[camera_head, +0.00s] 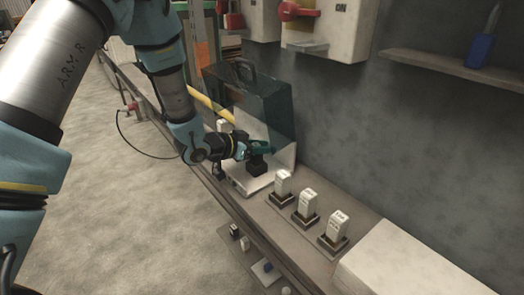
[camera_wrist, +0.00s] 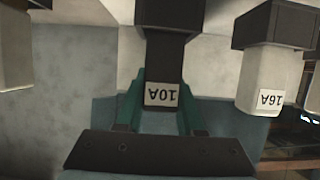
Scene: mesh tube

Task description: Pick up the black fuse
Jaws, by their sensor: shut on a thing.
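The black fuse (camera_wrist: 165,60), labelled 10A, stands between the two teal fingers of my gripper (camera_wrist: 160,105) in the wrist view. The fingers are closed on its labelled end. Its other end meets a black base (camera_wrist: 170,12), and I see no gap between them. In the head view my gripper (camera_head: 259,149) is at the black fuse's place, just above a black block (camera_head: 257,168) on the ledge. The fuse itself is mostly hidden there by the gripper.
Three white fuses (camera_head: 306,202) stand in black bases to the right on the ledge (camera_head: 290,237). One, labelled 16A, is close beside my gripper in the wrist view (camera_wrist: 268,82). A dark, see-through case (camera_head: 258,95) stands behind my gripper. A white box (camera_head: 410,262) is at the near right.

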